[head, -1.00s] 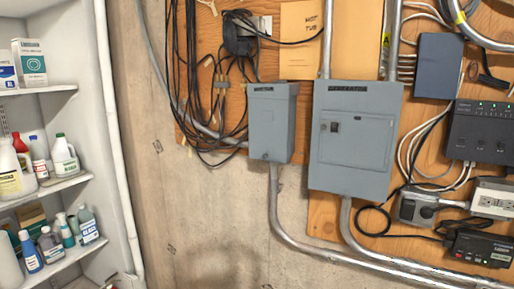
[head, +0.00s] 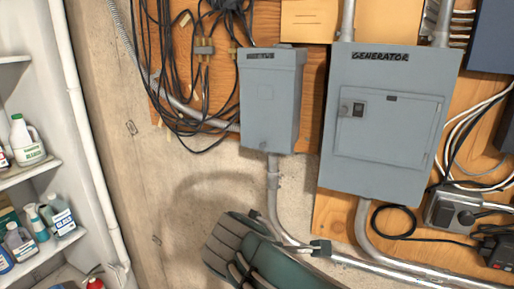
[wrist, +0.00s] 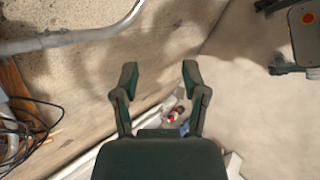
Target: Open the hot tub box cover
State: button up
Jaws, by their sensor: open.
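The hot tub box (head: 270,100) is the smaller grey metal box on the wall, left of the larger box marked GENERATOR (head: 388,120). Its front cover looks shut, and its small dark label is hard to read. My gripper (wrist: 160,78) shows in the wrist view with its two dark green fingers apart and nothing between them. In the head view my dark green arm end is low in the picture, below the hot tub box and apart from it.
Black cables (head: 180,75) hang left of the hot tub box. A metal conduit (head: 272,185) runs down from it and bends right. White shelves with bottles (head: 28,140) and a white pipe (head: 85,150) stand at the left.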

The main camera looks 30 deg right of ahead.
jog(key=w+d+r+n+t+h, duration=0.1)
jog(key=w+r+n+t+h, duration=0.1)
jog(key=w+r+n+h, duration=0.45)
jog(key=n+t, duration=0.4)
jog(key=n, duration=0.5)
send_near(261, 147)
jog(key=shift+h, duration=0.35)
jog(key=x, duration=1)
jog(key=shift+w+a+f, duration=0.15)
jog(key=shift+f, duration=0.1)
grip_shut()
